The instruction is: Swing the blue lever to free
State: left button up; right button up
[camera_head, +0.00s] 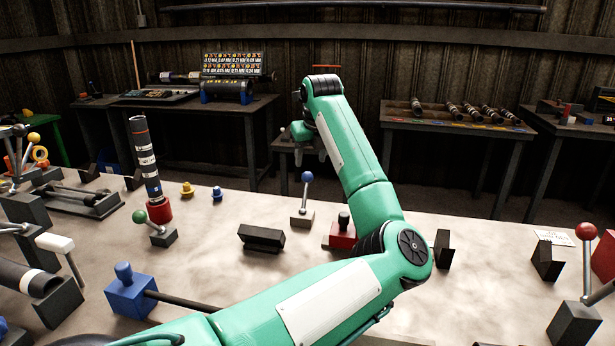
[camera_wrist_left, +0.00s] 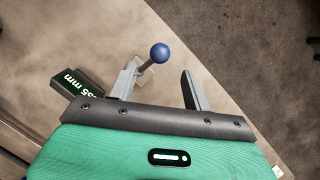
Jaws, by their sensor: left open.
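The blue lever (camera_head: 307,178) has a blue ball on a thin grey rod, standing nearly upright from a small pale base block (camera_head: 302,218) near the table's far edge. My left gripper (camera_head: 311,152) is open and empty, pointing down above and behind the ball in the head view. In the left wrist view the blue ball (camera_wrist_left: 159,53) shows in the gap between the fingers of the left gripper (camera_wrist_left: 158,88), nearer the left finger. The rod's lower part and base are partly hidden behind that finger. I cannot tell whether anything touches. My right gripper is out of view.
A black block (camera_head: 261,238) and a red block with a black knob (camera_head: 342,232) flank the lever. A green-ball lever (camera_head: 140,216), a blue box (camera_head: 130,297) and a red-ball lever (camera_head: 586,232) share the table. My left arm crosses its middle.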

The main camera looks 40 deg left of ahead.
aim_at(308, 173)
pick_arm(q)
jog(key=x, duration=0.8)
jog(key=shift+w+a+f, duration=0.1)
jog(key=shift+f, duration=0.3)
grip_shut()
